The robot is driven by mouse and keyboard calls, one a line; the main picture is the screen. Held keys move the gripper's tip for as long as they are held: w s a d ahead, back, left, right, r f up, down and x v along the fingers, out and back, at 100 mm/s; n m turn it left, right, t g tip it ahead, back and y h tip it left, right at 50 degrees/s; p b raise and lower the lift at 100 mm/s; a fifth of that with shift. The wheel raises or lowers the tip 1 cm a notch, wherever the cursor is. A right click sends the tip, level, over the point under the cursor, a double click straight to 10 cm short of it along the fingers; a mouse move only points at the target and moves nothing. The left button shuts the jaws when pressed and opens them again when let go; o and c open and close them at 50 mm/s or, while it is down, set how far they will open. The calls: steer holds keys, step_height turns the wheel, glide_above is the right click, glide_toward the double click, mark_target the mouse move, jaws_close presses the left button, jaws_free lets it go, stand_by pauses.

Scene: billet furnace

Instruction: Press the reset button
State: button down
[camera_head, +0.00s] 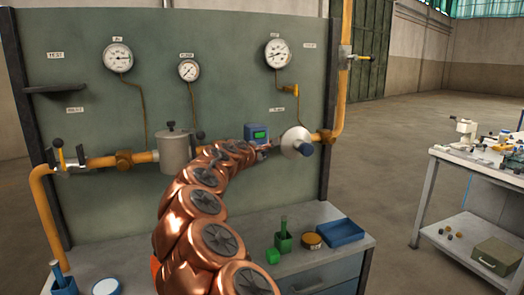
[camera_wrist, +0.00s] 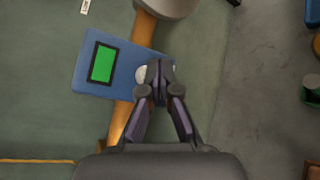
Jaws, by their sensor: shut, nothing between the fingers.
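A blue box (camera_head: 256,132) with a green screen is mounted on the pipe at the panel. It also shows in the wrist view (camera_wrist: 84,79), tilted, with the green screen (camera_wrist: 103,63) on its left part. A pale round button (camera_wrist: 140,75) sits on the box right of the screen, partly hidden by my fingertips. I see no label on it. My gripper (camera_wrist: 160,72) is shut and empty, its tips over the right part of the box beside the button. I cannot tell whether they touch it. In the head view my arm reaches to the box and the gripper is small there.
A yellow pipe (camera_head: 103,161) crosses the panel, with a grey cylinder (camera_head: 174,153) left and a silver round regulator (camera_head: 297,143) right of the box. Gauges (camera_head: 118,58) hang above. A bench below holds green blocks (camera_head: 283,241) and a blue tray (camera_head: 340,233).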

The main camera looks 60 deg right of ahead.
steer(key=shift+s+a, duration=0.25)
steer(key=shift+s, duration=0.25)
steer(key=shift+s+a, duration=0.1)
steer(key=s+a, duration=0.1)
steer(key=s, duration=0.1)
steer(key=s+a+p, duration=0.1)
steer(key=s, duration=0.1)
steer(key=shift+a, duration=0.3)
stand_by(0.9)
